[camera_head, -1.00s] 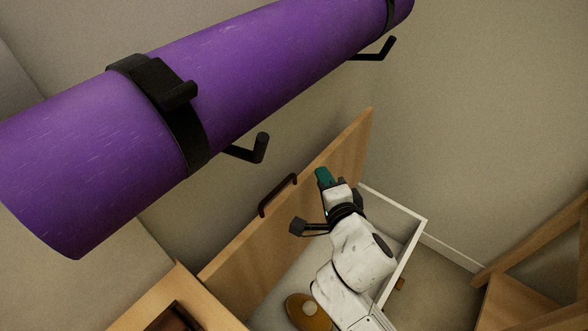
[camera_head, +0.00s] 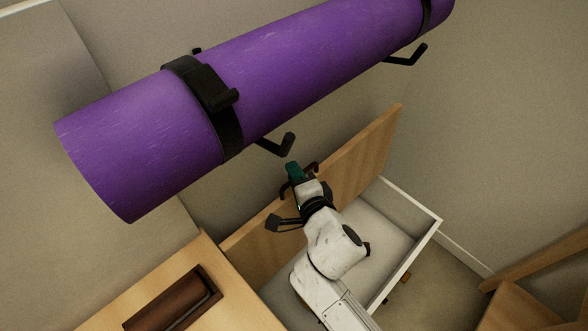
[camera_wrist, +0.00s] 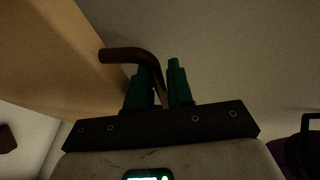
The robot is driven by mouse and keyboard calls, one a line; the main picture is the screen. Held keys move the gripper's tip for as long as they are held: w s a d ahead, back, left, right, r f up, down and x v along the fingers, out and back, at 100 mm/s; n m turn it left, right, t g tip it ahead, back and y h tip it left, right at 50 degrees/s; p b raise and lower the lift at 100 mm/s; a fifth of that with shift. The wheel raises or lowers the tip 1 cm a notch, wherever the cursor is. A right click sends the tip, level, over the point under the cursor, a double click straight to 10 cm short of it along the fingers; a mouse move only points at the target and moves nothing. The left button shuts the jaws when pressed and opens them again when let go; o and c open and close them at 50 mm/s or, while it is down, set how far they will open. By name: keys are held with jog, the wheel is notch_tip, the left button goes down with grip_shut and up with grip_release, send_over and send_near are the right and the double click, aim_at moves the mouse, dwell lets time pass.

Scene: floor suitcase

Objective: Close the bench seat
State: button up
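The bench seat lid (camera_head: 365,160) is a wooden panel standing raised and tilted, above the open white-walled bench box (camera_head: 402,205). Its dark brown handle (camera_wrist: 128,54) curves out from the lid face in the wrist view and runs down between my fingers. My gripper (camera_head: 294,172) has green fingertips and is at the handle on the lid's upper edge. In the wrist view my gripper (camera_wrist: 160,85) has its fingers close together on both sides of the handle bar, with little gap.
A purple rolled mat (camera_head: 290,85) hangs on black wall hooks (camera_head: 280,146) just above the lid. A wooden surface with a dark brown recessed item (camera_head: 172,305) is at lower left. A wooden frame (camera_head: 540,262) stands at right. Bare wall is behind.

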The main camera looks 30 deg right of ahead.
jog(key=shift+w+d+f, duration=0.1)
jog(key=shift+w+f, duration=0.05)
jog(key=shift+w, duration=0.45)
jog(key=shift+c, duration=0.4)
grip_shut()
